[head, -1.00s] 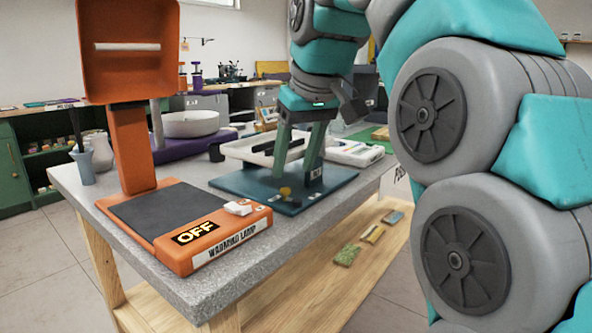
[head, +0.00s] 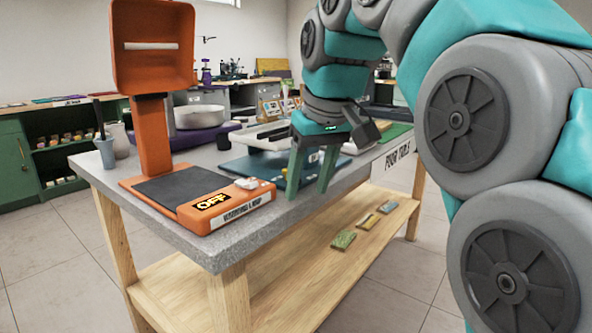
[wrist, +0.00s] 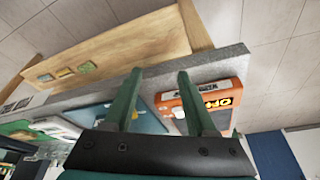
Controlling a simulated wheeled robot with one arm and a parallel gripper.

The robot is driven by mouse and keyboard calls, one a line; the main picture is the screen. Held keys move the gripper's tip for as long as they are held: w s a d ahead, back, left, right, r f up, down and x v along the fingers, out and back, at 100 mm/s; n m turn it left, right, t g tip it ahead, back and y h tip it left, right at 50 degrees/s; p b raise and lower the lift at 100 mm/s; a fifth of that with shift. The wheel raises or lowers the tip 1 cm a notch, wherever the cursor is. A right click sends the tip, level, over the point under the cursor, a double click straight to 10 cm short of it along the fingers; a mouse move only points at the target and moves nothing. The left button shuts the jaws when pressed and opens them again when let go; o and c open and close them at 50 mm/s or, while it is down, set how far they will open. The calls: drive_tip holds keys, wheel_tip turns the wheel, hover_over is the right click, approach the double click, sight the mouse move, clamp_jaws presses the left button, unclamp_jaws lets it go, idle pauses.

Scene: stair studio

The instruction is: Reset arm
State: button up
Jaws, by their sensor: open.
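My gripper (head: 309,172) is open and empty, with its two green fingers pointing down near the front edge of the grey table (head: 300,205). In the wrist view my gripper (wrist: 160,98) also shows nothing between its fingers. The orange warming lamp (head: 152,140) stands to its left, with its display reading OFF. Part of the lamp base (wrist: 222,102) shows behind a finger in the wrist view. A dark blue board (head: 240,168) lies on the table behind the gripper and is partly hidden by it.
A grey cup (head: 105,152) stands at the table's left end. Small coloured blocks (head: 343,240) lie on the wooden lower shelf (head: 300,255). Tiled floor in front is clear.

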drive_tip(key=s+d+f+m+g, duration=0.1)
drive_tip(key=s+d+f, duration=0.3)
drive_tip(key=s+f, duration=0.5)
drive_tip(key=s+d+f+m+g+h, duration=0.1)
drive_tip(key=s+d+f, duration=0.3)
drive_tip(key=s+f, duration=0.5)
drive_tip(key=s+d+f+m+g, duration=0.3)
drive_tip(key=s+d+f, duration=0.2)
drive_tip(key=s+f, duration=0.4)
wheel_tip(320, 180, down, 4)
drive_tip(key=shift+s+f+h, duration=0.25)
drive_tip(key=shift+s+h, duration=0.05)
drive_tip(key=shift+h, duration=0.1)
